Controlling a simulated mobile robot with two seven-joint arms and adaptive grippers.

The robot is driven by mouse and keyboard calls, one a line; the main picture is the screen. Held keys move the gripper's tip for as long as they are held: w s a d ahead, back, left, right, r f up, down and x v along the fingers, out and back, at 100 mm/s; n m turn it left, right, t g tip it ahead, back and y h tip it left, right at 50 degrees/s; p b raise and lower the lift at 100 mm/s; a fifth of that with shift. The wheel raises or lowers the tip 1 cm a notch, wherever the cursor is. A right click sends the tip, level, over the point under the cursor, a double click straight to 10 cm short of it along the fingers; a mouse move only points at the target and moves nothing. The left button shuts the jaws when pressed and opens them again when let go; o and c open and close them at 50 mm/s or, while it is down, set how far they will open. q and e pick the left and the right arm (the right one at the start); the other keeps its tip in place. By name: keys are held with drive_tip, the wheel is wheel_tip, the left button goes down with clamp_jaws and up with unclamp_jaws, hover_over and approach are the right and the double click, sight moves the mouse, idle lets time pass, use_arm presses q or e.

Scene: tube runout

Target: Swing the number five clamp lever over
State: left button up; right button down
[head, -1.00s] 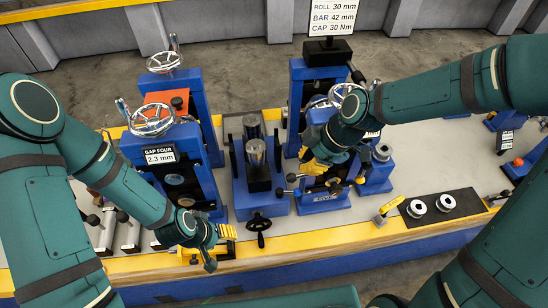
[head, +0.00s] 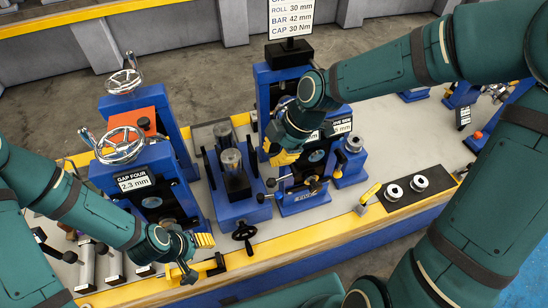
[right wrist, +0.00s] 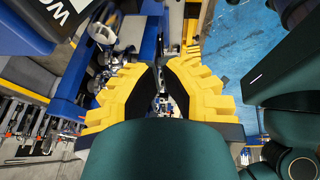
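No clamp lever that I can read as number five shows. Black-knobbed levers (head: 272,182) stick out from the front of a low blue unit (head: 304,202) right of centre. My right gripper (head: 286,157) is over the back left of this unit, its yellow fingers pointing down. In the right wrist view the right gripper (right wrist: 160,68) has a narrow gap between its fingers, with nothing seen held. A yellow-handled lever (head: 369,193) stands tilted at the bench front, to the right. My left gripper (head: 200,241) is at the front edge on the left; its opening is unclear.
A blue stand labelled GAP FOUR (head: 134,182), with a chrome handwheel (head: 120,145), stands left. A blue vise-like unit (head: 237,202) with a black crank is in the middle. My right forearm hides part of the stands behind.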

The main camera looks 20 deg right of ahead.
drive_tip(key=b, duration=0.1)
hover_over(267, 182)
drive_tip(key=s+a, duration=0.1)
drive_tip(key=a, duration=0.1)
wheel_tip(267, 182, down, 8)
drive_tip(key=shift+w+d+f, duration=0.25)
drive_tip(key=shift+d+f, duration=0.2)
drive_tip(key=shift+f, duration=0.3)
drive_tip(key=shift+w+d+f, duration=0.2)
drive_tip(key=shift+d+f, duration=0.25)
drive_tip(key=shift+f, duration=0.3)
